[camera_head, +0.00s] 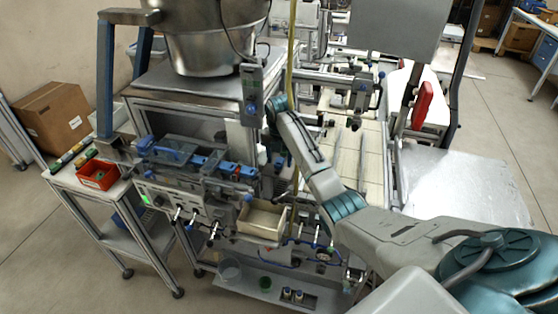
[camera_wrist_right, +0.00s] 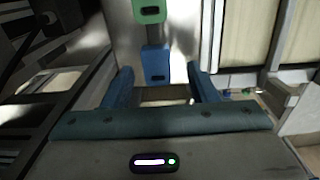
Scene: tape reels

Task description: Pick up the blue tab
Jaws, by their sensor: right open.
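In the right wrist view the blue tab (camera_wrist_right: 156,63) is a small block with a dark slot, upright against a pale panel. It sits just ahead of the opening between the two blue fingers of my right gripper (camera_wrist_right: 159,76), near its middle. The fingers are apart, with nothing visibly held between them. A green tab (camera_wrist_right: 149,11) is above the blue one, joined by a grey stem. In the head view my right arm reaches to the machine's upper part, with its gripper end (camera_head: 278,104) near the metal stand. I cannot clearly make out the blue tab there. My left gripper is not in view.
A large metal bowl (camera_head: 198,40) stands on the machine above left. A yellow vertical hose (camera_head: 292,50) runs close by my right wrist. An open tray (camera_head: 263,219) lies below. A small side table holds a red bin (camera_head: 98,175) at left.

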